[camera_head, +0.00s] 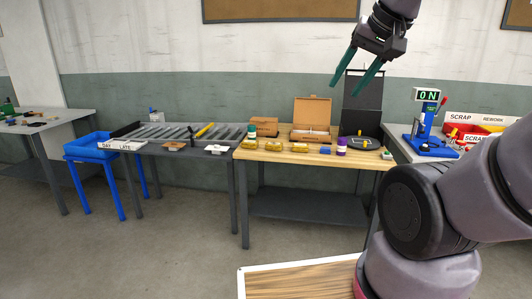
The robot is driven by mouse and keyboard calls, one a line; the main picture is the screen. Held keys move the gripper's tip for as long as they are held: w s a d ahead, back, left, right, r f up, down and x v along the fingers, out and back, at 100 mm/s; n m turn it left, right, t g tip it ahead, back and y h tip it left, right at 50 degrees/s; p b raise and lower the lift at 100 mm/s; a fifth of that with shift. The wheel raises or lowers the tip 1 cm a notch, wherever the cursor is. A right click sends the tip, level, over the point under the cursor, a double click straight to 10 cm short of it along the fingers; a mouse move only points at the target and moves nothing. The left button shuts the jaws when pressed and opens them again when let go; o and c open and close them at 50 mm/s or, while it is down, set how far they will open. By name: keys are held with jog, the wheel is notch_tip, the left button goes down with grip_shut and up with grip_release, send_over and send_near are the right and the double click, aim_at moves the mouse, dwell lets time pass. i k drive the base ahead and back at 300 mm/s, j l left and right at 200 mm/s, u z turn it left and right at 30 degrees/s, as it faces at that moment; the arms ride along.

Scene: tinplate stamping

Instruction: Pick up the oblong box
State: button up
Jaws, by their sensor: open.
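My gripper (347,88) is open and empty. It hangs high in the air, in front of the wall above the wooden table (262,156), with its teal fingers pointing down and left. A closed brown box (264,126) stands at the back left of that table. Beside it is a cardboard box (312,112) with its lid raised. Small yellow items (272,145) and a small blue block (325,151) lie near the front edge. I cannot tell for certain which of these is the oblong box. My gripper touches none of them.
A green-and-white bottle (252,136) and a purple bottle (341,146) stand on the table. A round dark dish (358,143) is at its right. A roller conveyor (185,132) adjoins on the left. A blue press (428,140) stands right.

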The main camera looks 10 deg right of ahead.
aim_at(270, 145)
jog(key=i+j+z, duration=0.15)
jog(key=i+j, duration=0.25)
jog(key=i+j+z, duration=0.1)
jog(key=i+j, duration=0.35)
jog(key=i, duration=0.15)
jog(key=i+j+z, duration=0.15)
jog(key=i+j, duration=0.35)
jog(key=i+j+z, duration=0.15)
jog(key=i+j, duration=0.3)
jog(key=i+j+z, duration=0.15)
jog(key=i+j, duration=0.25)
jog(key=j, duration=0.3)
